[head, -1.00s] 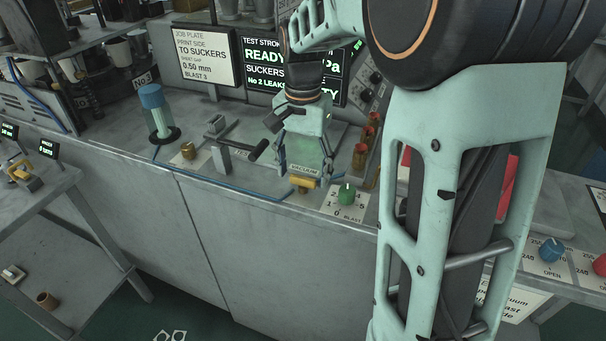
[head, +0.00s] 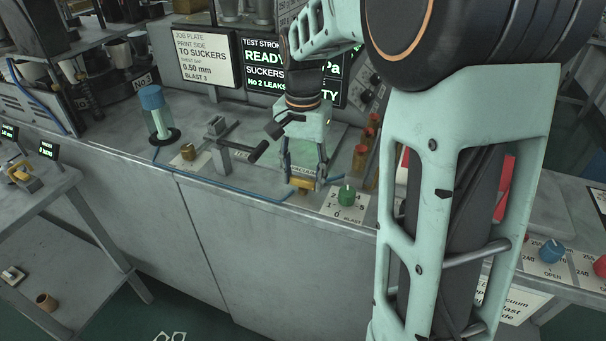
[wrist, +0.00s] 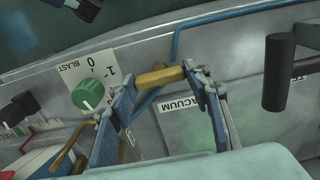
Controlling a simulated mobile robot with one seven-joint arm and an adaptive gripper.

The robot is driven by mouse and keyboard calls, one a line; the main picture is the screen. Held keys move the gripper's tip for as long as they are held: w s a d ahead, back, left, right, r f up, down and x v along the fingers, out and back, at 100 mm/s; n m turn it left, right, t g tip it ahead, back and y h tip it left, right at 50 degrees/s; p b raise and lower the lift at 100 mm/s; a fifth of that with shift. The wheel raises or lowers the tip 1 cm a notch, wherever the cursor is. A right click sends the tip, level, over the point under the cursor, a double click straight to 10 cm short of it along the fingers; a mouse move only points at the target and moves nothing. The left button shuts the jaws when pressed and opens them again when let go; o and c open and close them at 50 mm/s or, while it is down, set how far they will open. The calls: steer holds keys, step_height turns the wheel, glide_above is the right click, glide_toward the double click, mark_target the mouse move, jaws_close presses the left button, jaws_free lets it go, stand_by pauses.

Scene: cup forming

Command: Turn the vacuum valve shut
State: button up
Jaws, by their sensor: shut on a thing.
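The vacuum valve has a yellow lever handle (head: 302,184) at the front edge of the bench, beside a plate lettered VACUUM (wrist: 180,105). My gripper (head: 303,178) points down at it from above. In the wrist view the handle (wrist: 160,76) lies between the two fingertips of my gripper (wrist: 161,80), and they are shut on it. The handle runs roughly across from one fingertip to the other. Part of the valve body behind it is hidden by the fingers in the head view.
A green blast knob (head: 346,195) stands close to the right of the valve. A black-handled lever (head: 258,150) stands to the left. A blue tube (head: 235,193) runs along the bench front. A display (head: 262,65) stands behind.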

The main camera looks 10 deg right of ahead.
steer(key=shift+n, duration=0.3)
steer(key=n+p, duration=0.1)
steer(key=n, duration=0.2)
steer(key=shift+r+n, duration=0.1)
steer(key=shift+n, duration=0.3)
steer(key=n+p, duration=0.1)
steer(key=n, duration=0.3)
steer(key=shift+p, duration=0.35)
steer(key=n+p, duration=0.1)
steer(key=n, duration=0.4)
steer(key=n+p, duration=0.1)
steer(key=n, duration=0.3)
steer(key=shift+n, duration=0.3)
steer(key=o, duration=1.2)
steer(key=shift+c, duration=0.2)
